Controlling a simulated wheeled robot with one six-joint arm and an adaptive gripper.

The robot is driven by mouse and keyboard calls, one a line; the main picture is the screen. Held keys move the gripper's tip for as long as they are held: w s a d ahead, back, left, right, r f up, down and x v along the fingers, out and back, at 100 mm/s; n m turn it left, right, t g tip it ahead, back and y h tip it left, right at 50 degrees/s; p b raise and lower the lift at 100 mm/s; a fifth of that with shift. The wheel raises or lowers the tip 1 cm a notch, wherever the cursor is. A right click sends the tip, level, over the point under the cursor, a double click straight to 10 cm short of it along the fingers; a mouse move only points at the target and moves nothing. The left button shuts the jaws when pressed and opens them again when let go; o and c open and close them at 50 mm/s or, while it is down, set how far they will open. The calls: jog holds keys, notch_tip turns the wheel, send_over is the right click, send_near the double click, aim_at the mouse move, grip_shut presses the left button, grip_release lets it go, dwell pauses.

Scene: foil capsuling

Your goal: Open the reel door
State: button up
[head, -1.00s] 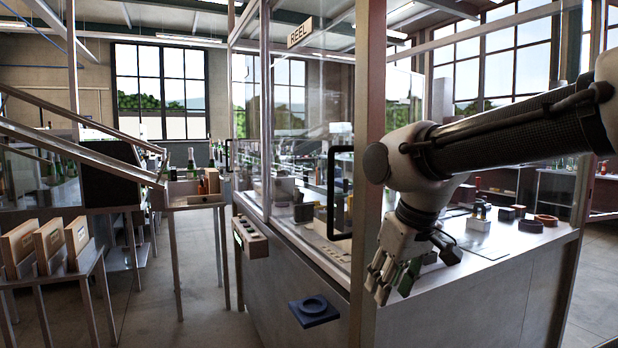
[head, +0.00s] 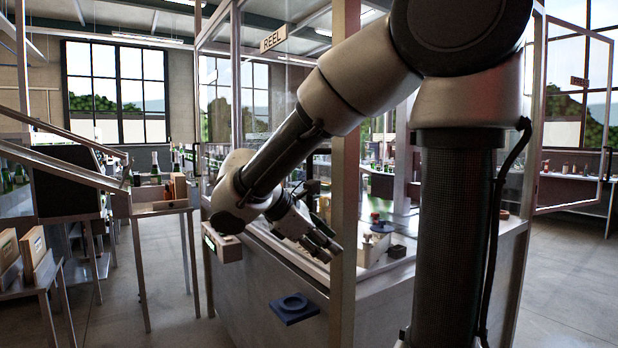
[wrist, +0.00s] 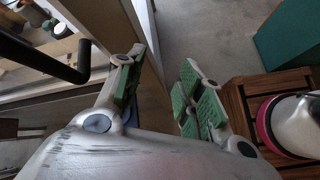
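The reel door is a glazed panel under the REEL sign (head: 273,40), in the head view behind my arm. Its black handle is covered by my arm there. In the wrist view a black bar handle (wrist: 70,66) shows at the upper left, beside the left finger and outside the finger gap. My gripper (wrist: 162,88) is open with green pads, and nothing is between the fingers. In the head view my gripper (head: 312,238) is in front of the glass, just left of the metal corner post (head: 344,150).
A glazed panel (head: 572,120) stands swung out at the right. A blue ringed holder (head: 294,307) juts from the cabinet front. A side table (head: 160,206) with bottles stands left. The wrist view shows a slatted wooden surface (wrist: 238,110) and a teal block (wrist: 288,40).

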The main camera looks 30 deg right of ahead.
aim_at(309, 176)
jog(key=w+a+r+n+t+h, duration=0.4)
jog(key=w+r+n+h, duration=0.45)
jog(key=r, duration=0.35)
jog(key=shift+m+y, duration=0.25)
jog(key=x, duration=0.5)
jog(key=r+x, duration=0.1)
jog(key=x, duration=0.1)
jog(key=shift+w+d, duration=0.15)
jog(key=shift+w, duration=0.3)
jog(key=shift+c, duration=0.3)
grip_shut()
